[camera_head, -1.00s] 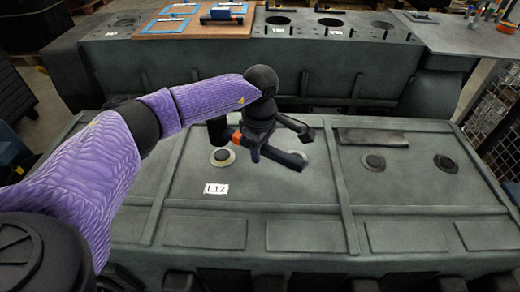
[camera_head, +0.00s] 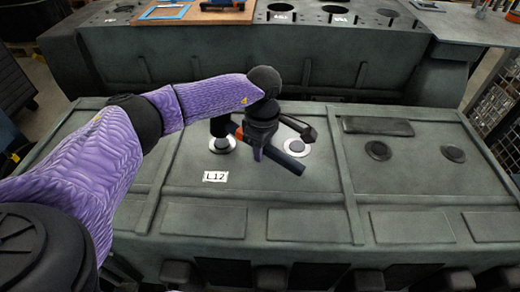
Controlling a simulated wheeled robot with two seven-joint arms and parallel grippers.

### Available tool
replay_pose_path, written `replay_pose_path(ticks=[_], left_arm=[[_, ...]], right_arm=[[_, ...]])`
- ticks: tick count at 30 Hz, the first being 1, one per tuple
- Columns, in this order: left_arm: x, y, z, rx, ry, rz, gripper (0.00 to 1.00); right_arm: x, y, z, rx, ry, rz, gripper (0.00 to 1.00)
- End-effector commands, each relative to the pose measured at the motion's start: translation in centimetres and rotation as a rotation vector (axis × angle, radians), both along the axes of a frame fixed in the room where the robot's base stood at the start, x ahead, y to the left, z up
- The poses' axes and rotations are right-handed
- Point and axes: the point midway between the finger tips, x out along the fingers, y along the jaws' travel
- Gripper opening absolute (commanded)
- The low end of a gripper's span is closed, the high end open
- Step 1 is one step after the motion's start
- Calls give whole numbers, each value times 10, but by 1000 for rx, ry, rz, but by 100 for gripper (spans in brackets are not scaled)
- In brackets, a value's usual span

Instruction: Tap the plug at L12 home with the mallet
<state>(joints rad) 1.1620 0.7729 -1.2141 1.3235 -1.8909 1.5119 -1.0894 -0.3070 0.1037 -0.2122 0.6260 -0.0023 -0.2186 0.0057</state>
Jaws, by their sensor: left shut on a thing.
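My left gripper (camera_head: 262,140) is shut on the mallet and hangs over the near engine block, to the right of the L12 plug. The mallet's dark handle (camera_head: 284,161) slants down to the right, with an orange band near the head. The black mallet head (camera_head: 220,126) stands upright over the plug at L12 (camera_head: 222,144) and covers its far side. I cannot tell whether they touch. This plug is dark, with a pale ring around it, and the white L12 label (camera_head: 215,176) lies just in front. My right gripper is not in view.
Another pale-ringed plug (camera_head: 297,147) sits right of the gripper. Two dark plugs (camera_head: 378,150) (camera_head: 453,153) lie farther right, near a flat raised bar (camera_head: 378,127). Raised ribs divide the block's top. A second block (camera_head: 250,62) with a wooden board (camera_head: 205,14) stands behind.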

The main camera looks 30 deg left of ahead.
Motion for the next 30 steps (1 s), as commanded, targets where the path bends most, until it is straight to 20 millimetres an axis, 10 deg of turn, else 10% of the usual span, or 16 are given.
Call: replay_pose_path(ticks=[30], left_arm=[[0,3,32,-193,2,2,0]], right_arm=[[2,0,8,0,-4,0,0]])
